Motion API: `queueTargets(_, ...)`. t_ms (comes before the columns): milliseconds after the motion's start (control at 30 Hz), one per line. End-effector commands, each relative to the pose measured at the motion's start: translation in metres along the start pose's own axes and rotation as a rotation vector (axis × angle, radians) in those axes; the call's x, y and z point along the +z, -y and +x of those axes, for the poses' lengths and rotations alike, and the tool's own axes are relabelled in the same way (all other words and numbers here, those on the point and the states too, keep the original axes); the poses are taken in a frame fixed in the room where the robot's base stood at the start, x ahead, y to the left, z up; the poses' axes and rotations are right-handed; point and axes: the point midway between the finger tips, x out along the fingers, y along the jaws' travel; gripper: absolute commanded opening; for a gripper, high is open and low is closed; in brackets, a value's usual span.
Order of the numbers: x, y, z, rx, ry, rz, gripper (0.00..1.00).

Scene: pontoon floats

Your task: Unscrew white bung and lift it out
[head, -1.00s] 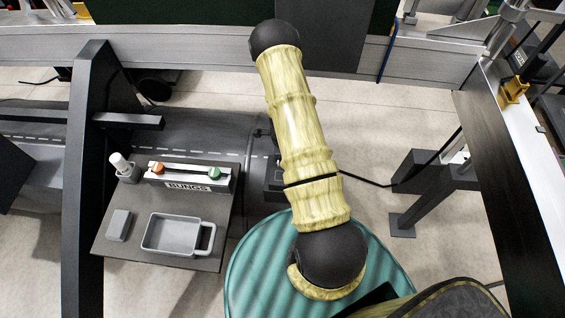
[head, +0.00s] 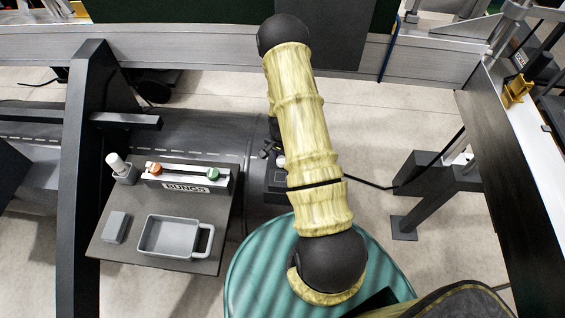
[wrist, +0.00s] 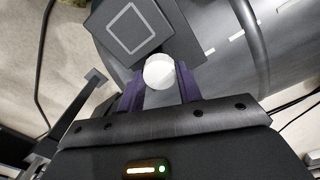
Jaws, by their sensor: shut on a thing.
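The white bung (wrist: 158,71) shows as a round white top between the two purple fingers of my gripper (wrist: 159,84) in the wrist view. My gripper is shut on it. In the head view a bit of the white bung (head: 281,161) shows just left of my arm, by my gripper (head: 271,152), above a dark block on the dark float (head: 215,130). My forearm hides part of this spot. Whether the bung is still seated or clear of its hole cannot be told.
Left of my arm a dark board (head: 150,258) carries a grey tray (head: 172,237), a grey block (head: 115,227), a white-topped bottle-like item (head: 120,168) and a BUNGS rack (head: 186,187) with orange and green bungs. A dark upright post (head: 78,190) stands farther left.

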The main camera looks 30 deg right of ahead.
Motion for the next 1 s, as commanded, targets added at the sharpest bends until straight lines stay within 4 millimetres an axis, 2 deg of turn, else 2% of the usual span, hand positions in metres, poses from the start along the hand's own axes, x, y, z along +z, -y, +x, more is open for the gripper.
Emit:
queueTargets(100,0.0023,-0.0011,0.0013,0.002,0.007,-0.211,0.15)
queueTargets(233,0.0025,-0.0013,0.0006,0.002,0.008,-0.387,0.15)
queueTargets(567,0.0029,-0.0018,0.0004,0.003,0.009,-0.425,0.15)
queueTargets(667,0.0030,-0.0019,0.0007,0.003,0.010,-0.511,0.15)
queueTargets(933,0.0030,-0.0026,-0.0001,0.002,0.012,-0.986,0.15)
queueTargets(967,0.0031,-0.0024,0.0001,0.002,0.011,-0.972,0.41)
queueTargets(1000,0.0029,-0.0023,0.0001,0.002,0.010,-0.967,0.48)
